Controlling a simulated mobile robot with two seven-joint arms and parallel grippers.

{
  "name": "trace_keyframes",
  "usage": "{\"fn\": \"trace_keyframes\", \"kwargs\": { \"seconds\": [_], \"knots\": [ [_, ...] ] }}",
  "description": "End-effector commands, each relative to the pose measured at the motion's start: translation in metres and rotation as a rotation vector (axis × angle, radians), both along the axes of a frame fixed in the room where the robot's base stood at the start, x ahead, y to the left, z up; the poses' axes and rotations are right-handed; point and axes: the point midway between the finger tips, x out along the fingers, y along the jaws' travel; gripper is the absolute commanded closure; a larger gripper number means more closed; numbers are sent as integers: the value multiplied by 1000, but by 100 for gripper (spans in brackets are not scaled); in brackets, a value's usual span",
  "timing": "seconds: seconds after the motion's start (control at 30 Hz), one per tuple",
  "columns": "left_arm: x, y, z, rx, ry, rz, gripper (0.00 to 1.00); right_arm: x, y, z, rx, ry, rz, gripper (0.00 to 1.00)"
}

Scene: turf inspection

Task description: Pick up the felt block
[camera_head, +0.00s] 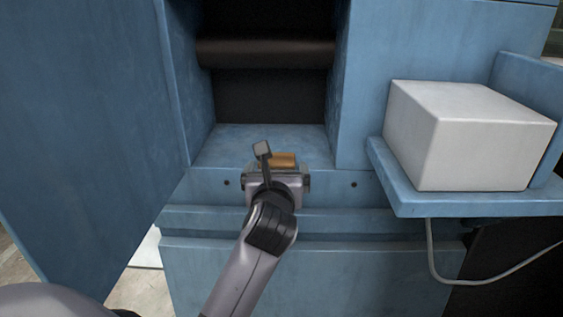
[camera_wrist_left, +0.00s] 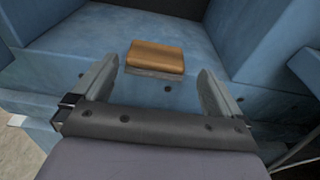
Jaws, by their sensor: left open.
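The felt block (camera_head: 283,159) is a small orange-brown block with a grey lower layer, lying near the front edge of the blue compartment floor. In the left wrist view the block (camera_wrist_left: 156,57) lies ahead of my left gripper, roughly between the lines of its two fingers. My left gripper (camera_head: 276,172) is open and empty, just in front of the block; its fingers (camera_wrist_left: 160,85) show apart in the wrist view. In the head view the gripper hides part of the block. My right gripper is not in view.
The blue compartment (camera_head: 265,135) has side walls and a dark roller (camera_head: 265,52) across its back. An open blue door (camera_head: 85,120) stands at the left. A white box (camera_head: 465,140) sits on a blue shelf (camera_head: 470,205) at the right, with a cable (camera_head: 432,262) below.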

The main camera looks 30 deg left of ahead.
Motion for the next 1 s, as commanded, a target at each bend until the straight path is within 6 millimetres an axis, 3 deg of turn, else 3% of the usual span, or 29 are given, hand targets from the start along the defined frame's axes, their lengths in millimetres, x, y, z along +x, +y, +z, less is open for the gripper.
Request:
{"fn": "trace_keyframes", "kwargs": {
  "seconds": [0.43, 0.8, 0.9, 1.0],
  "knots": [
    [42, 30, -11, 6, -1, 1, 0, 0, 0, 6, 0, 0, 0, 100],
    [49, 34, -12, 5, -2, 2, 0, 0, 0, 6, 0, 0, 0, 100],
    [49, 34, -12, 5, -2, 2, 33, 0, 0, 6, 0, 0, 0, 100],
    [49, 34, -13, 6, -1, 1, 35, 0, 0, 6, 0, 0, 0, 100]
  ]
}}
